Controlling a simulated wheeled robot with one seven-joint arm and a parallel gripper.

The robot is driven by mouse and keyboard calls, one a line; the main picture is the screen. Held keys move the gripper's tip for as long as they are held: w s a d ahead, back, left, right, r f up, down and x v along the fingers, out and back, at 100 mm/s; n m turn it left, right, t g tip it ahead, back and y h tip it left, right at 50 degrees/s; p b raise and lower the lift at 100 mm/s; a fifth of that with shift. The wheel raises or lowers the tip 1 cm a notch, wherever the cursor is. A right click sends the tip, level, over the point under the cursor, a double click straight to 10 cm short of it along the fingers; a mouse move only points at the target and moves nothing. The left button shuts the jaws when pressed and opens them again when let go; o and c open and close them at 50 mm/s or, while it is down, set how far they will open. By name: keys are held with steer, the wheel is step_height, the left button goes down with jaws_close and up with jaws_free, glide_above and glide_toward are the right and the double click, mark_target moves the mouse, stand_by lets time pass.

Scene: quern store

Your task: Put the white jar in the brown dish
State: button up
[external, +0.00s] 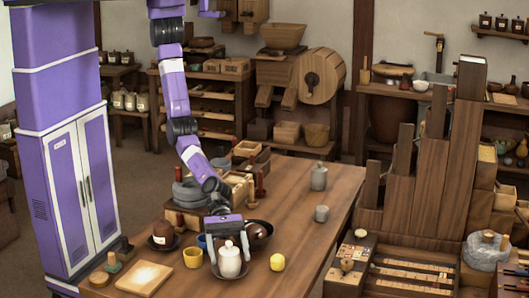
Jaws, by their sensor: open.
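The white jar (230,264), with a knobbed lid, stands upright near the front of the wooden table. A dark brown shallow dish (244,273) shows around its foot, and the jar appears to rest in it. My gripper (229,249) points down over the jar, open, with one finger on each side of the lid and upper part. I cannot tell whether the fingers touch the jar. The dish's middle is hidden by the jar.
A yellow cup (193,258) and a blue cup (203,242) stand close left. A yellow ball-like thing (277,262) lies right, and a dark bowl (262,230) is behind. A brown pot (163,234) and board (144,278) are farther left. The table's right side (318,240) is mostly clear.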

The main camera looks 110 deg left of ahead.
steer(key=p+v, duration=0.3)
steer(key=v, duration=0.7)
steer(key=shift+r, duration=0.1)
